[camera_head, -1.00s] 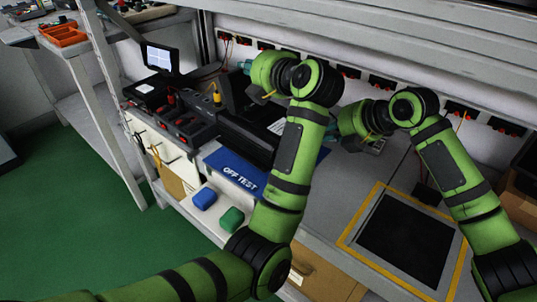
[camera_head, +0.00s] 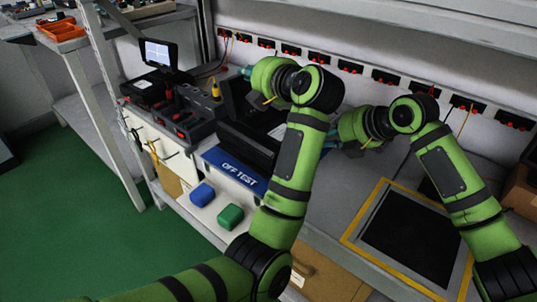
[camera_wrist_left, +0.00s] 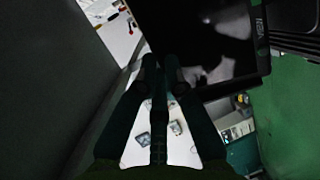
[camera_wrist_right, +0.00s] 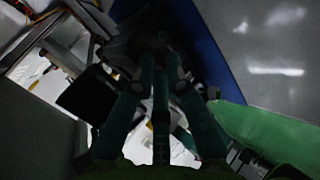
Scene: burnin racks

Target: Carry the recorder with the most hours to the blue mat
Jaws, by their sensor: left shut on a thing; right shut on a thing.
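The blue mat (camera_head: 235,173), lettered OFF TEST, lies along the front edge of the bench. A black box-like recorder (camera_head: 246,143) is over the mat and covers most of it; whether it touches the mat is unclear. My left gripper (camera_head: 246,72) is at its far side, shut on it. My right gripper (camera_head: 331,144) is at its right end, shut on it, partly hidden by my left arm. In the left wrist view a dark panel (camera_wrist_left: 215,40) lies beyond the closed fingers. The mat also shows in the right wrist view (camera_wrist_right: 208,50). No hours display is readable.
A yellow-framed black pad (camera_head: 410,238) lies at right. Left of the mat are a charger-like black unit (camera_head: 185,122) and a small monitor (camera_head: 158,53). Blue (camera_head: 202,195) and green (camera_head: 230,217) blocks sit below the mat. Red-switched sockets line the back wall.

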